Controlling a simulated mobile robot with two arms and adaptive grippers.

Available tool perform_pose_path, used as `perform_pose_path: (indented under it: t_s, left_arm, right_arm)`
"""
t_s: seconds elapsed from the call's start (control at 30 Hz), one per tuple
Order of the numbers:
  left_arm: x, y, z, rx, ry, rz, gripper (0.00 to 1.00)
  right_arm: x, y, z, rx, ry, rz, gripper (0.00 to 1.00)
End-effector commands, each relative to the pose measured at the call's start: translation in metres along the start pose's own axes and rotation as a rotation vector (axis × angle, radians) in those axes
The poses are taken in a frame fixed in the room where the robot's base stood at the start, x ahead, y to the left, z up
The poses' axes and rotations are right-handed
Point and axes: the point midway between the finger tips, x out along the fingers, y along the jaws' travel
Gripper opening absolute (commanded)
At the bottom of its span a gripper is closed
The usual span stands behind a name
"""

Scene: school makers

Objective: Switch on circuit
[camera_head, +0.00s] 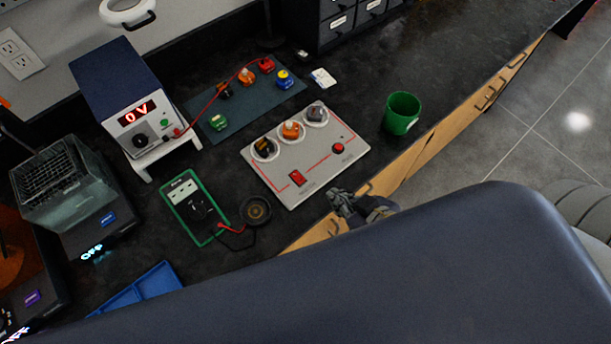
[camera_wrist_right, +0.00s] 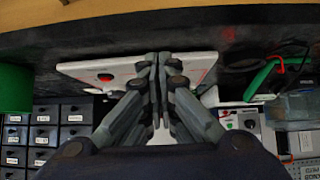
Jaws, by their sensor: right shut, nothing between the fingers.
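The pale circuit board (camera_head: 266,166) lies on the dark bench, with red lines, a red rocker switch (camera_head: 297,178) near its front left and a round red part (camera_head: 338,148) at its right. Three round holders sit along its back, carrying a dark part, an orange part (camera_head: 291,129) and a grey part. My right gripper (camera_head: 336,196) is shut and empty, just in front of the board near the bench edge. In the right wrist view its closed fingers (camera_wrist_right: 159,58) cover the middle of the board (camera_wrist_right: 105,67). The rocker switch's position cannot be told. My left gripper is out of view.
A power supply (camera_head: 124,97) at the left reads 0 V. A green-framed meter (camera_head: 193,209) and a dark round dish (camera_head: 256,211) lie left of the board. A green cup (camera_head: 402,113) stands right. Behind lies a mat (camera_head: 243,112) with coloured parts.

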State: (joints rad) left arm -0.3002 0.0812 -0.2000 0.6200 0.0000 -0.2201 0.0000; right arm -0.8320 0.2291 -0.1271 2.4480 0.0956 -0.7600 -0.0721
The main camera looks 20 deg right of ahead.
Motion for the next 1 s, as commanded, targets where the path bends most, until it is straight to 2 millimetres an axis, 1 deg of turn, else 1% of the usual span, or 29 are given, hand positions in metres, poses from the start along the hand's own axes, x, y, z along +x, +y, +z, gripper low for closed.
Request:
perform_pose_path:
  t_s: [0.3, 0.5, 0.67, 1.0]
  left_arm:
    - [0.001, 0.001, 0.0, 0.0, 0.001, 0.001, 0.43]
    - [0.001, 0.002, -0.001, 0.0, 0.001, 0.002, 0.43]
    - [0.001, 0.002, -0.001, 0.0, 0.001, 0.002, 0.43]
    - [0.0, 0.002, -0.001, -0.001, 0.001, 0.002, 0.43]
  right_arm:
    - [-0.03, -0.014, -0.036, -0.013, 0.26, -0.037, 0.0]
    - [-0.044, -0.017, -0.05, -0.01, 0.35, -0.044, 0.0]
    - [-0.047, -0.018, -0.053, -0.009, 0.37, -0.045, 0.0]
    - [-0.046, -0.018, -0.054, -0.009, 0.371, -0.045, 0.0]
